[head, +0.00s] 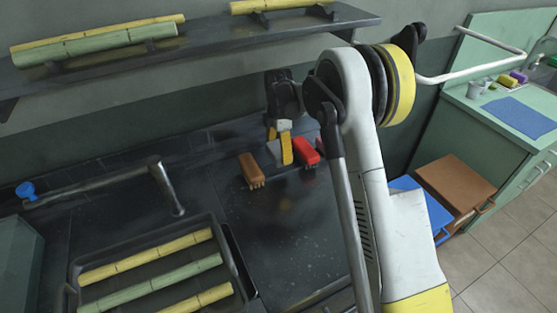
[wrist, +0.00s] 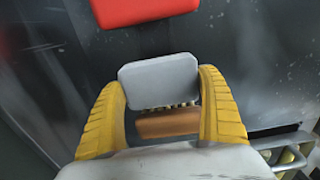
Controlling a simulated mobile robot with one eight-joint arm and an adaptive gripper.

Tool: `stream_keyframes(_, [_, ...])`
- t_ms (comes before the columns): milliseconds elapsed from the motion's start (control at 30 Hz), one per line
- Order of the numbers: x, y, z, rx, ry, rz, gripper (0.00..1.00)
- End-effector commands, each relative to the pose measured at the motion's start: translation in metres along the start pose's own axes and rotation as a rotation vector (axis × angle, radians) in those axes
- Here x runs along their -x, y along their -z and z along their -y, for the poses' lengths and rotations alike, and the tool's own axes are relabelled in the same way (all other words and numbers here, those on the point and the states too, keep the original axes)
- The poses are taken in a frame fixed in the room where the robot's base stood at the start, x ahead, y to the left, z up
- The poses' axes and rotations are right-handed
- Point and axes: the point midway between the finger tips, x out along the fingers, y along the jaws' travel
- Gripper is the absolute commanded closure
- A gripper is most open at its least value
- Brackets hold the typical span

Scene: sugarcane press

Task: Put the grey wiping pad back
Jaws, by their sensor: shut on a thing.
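The grey wiping pad (wrist: 158,80) is between the two yellow fingers of my gripper (wrist: 163,100) in the wrist view, with a finger on each side of it. In the head view the grey pad (head: 272,153) shows beside a yellow finger of my gripper (head: 280,153), low over the back of the dark counter. It sits between the brown brush and the red block. I cannot tell whether its underside touches the counter.
A brown brush (head: 251,170) lies left of the pad, and a red block (head: 306,151) close on its right. A tray (head: 243,283) with cane sticks is at the front left. A shelf (head: 215,49) with cane hangs above. Dark counter (head: 300,235) in front is clear.

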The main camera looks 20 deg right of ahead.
Motion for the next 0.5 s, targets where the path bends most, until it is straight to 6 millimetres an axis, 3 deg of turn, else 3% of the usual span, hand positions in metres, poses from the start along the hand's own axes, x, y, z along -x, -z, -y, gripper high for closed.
stream_keyframes(200, [-0.035,0.0,0.0,0.0,0.0,0.0,0.53])
stream_keyframes(500, [-0.036,0.0,0.0,0.0,0.0,0.0,0.53])
